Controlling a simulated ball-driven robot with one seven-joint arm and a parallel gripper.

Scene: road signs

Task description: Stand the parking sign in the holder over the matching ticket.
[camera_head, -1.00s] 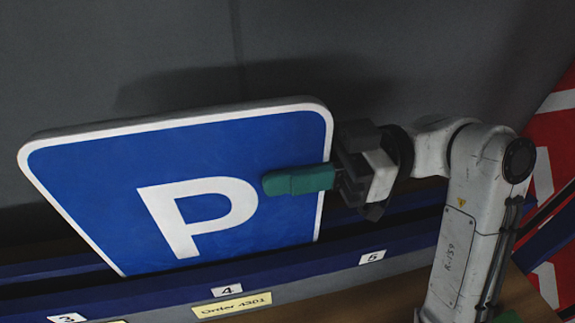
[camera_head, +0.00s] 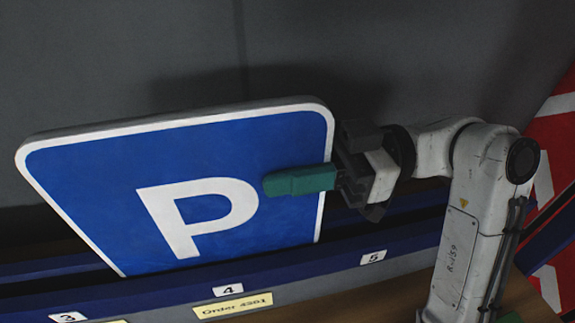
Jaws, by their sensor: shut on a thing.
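The parking sign (camera_head: 110,184) is a blue square plate with a white rim and a white P. It is slightly tilted in the picture, and its lower edge is hidden behind the front rail of the blue holder (camera_head: 300,252). My gripper (camera_head: 300,181) is shut on the sign's right edge, with a green finger pad across its face. The far finger is hidden behind the plate. A yellow ticket (camera_head: 232,306) reading "Order 4301" or similar is on the holder's front below label 4 (camera_head: 228,290). Whether the sign rests in a slot cannot be seen.
Labels 3 (camera_head: 68,318) and 5 (camera_head: 372,257) flank label 4. A second yellow ticket (camera_head: 116,321) is cut off at the bottom edge. A red and white sign (camera_head: 556,150) stands at the far right. A grey wall (camera_head: 400,60) rises behind.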

